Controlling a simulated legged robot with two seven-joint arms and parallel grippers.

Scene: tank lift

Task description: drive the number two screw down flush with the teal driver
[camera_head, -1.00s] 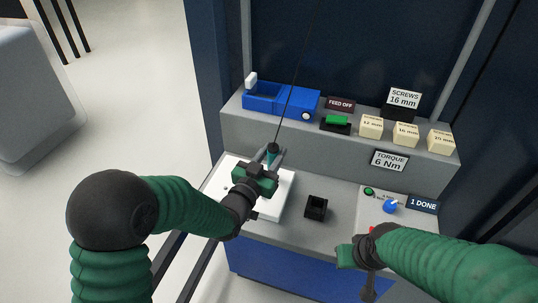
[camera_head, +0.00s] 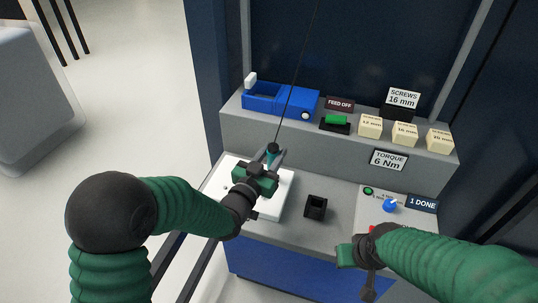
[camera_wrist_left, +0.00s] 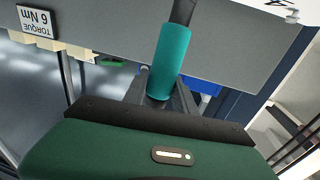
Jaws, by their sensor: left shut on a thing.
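The teal driver (camera_head: 272,152) hangs from a dark cable and stands roughly upright over the white plate (camera_head: 277,202). In the left wrist view its teal body (camera_wrist_left: 171,50) rises between the fingers. My left gripper (camera_head: 270,161) is shut on the driver; it also shows in the left wrist view (camera_wrist_left: 161,95). The driver's tip and the number two screw are hidden behind my gripper and wrist. My right gripper (camera_head: 352,252) is low over the front right of the bench, by the control panel; its finger opening is not clear.
A black square holder (camera_head: 316,207) stands right of the plate. The control panel (camera_head: 376,206) has a blue knob (camera_head: 390,205), a green button and a "1 DONE" sign (camera_head: 422,203).

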